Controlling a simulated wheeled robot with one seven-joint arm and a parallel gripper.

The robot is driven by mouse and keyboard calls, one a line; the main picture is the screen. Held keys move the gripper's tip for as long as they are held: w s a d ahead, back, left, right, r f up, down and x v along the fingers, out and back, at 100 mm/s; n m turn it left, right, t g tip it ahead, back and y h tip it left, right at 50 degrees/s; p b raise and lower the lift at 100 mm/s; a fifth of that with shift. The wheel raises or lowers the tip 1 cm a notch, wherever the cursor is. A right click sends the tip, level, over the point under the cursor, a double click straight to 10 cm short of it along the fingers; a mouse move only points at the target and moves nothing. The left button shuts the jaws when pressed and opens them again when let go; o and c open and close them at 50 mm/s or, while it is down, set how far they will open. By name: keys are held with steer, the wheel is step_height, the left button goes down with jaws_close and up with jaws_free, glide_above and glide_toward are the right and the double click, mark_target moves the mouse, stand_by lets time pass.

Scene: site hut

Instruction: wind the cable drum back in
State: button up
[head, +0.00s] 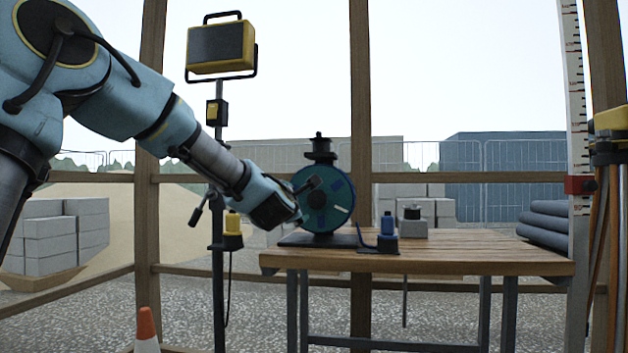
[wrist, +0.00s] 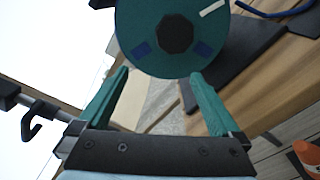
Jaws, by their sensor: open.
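The cable drum (head: 338,213) is a round teal disc with a dark hub, blue patches and a white mark. It stands upright on a dark base (head: 312,240) at the table's left end. Its face also fills the upper middle of the wrist view (wrist: 150,58). A dark fitting (head: 319,150) sits on top of it. A small dark knob-like part shows at its upper left; I cannot tell if it is the crank. My gripper (wrist: 160,74) is open, its teal fingers spread below the drum's lower rim, with nothing visibly between them. Contact is unclear.
A blue plug-like item (head: 387,228) and a grey block with a dark top (head: 412,224) stand right of the drum. Rolled dark mats (head: 548,222) lie at the table's (head: 470,256) right end. A yellow lamp stand (head: 218,130) rises left of the table. An orange cone (head: 146,330) stands low left.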

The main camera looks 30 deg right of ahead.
steer(key=w+m+p, duration=0.2)
steer(key=m+p, duration=0.1)
steer(key=p, duration=0.1)
steer(key=m+g+h+p, duration=0.1)
steer(key=m+h+p, duration=0.1)
steer(key=m+p, duration=2.55)
glide_toward(316, 200)
steer(key=w+d+n+p, duration=0.2)
steer(key=d+p, duration=0.1)
steer(key=p, duration=0.1)
steer(key=w+d+n+p, duration=0.3)
steer(key=p, duration=0.2)
steer(key=shift+w+n, duration=0.25)
steer(key=shift+n, duration=0.1)
steer(key=shift+r, duration=0.1)
jaws_close()
